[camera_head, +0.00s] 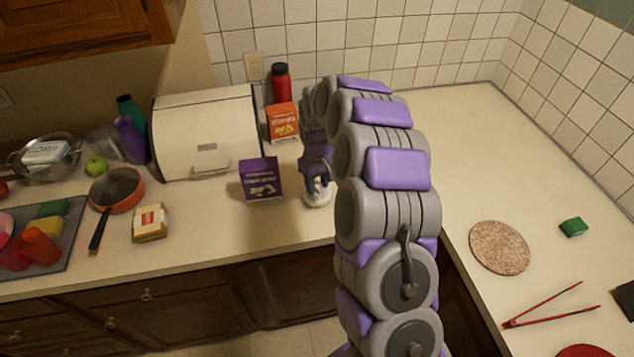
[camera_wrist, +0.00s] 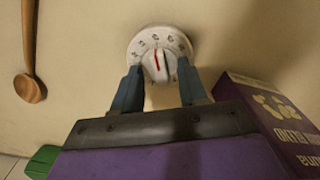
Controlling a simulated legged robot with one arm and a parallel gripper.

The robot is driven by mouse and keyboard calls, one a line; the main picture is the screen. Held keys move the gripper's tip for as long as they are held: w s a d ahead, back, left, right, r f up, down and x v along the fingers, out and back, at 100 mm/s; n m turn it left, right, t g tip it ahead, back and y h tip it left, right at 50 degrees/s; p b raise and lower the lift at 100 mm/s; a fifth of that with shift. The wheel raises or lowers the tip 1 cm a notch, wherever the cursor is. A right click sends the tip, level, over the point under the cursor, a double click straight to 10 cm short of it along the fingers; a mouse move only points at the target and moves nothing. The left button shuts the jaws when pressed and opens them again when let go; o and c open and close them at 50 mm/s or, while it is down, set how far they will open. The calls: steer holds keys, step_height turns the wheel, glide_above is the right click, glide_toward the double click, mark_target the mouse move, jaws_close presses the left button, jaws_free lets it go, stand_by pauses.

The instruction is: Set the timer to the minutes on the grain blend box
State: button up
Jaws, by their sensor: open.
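The timer (camera_wrist: 136,44) is a white round dial with dark marks around its rim and a red line on its central knob. Its white base (camera_head: 319,199) shows on the counter below my gripper (camera_head: 317,184). In the wrist view my gripper (camera_wrist: 158,70) is open, its two blue-grey fingers at either side of the knob; I cannot tell whether they touch it. A purple box (camera_head: 262,182) stands left of the timer, and an orange box (camera_head: 282,123) stands behind. The purple box also shows in the wrist view (camera_wrist: 275,115).
A cream bread box (camera_head: 206,135) and red bottle (camera_head: 281,84) stand behind. An orange pan (camera_head: 118,190) and a wrapped packet (camera_head: 150,222) lie left. A wooden spoon (camera_wrist: 30,86) lies near the timer. A round mat (camera_head: 499,248) and red tongs (camera_head: 550,308) lie right.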

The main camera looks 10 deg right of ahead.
mark_target(317, 186)
step_height(317, 186, up, 17)
steer(key=p, duration=0.2)
steer(key=shift+p, duration=0.3)
steer(key=shift+a, duration=0.1)
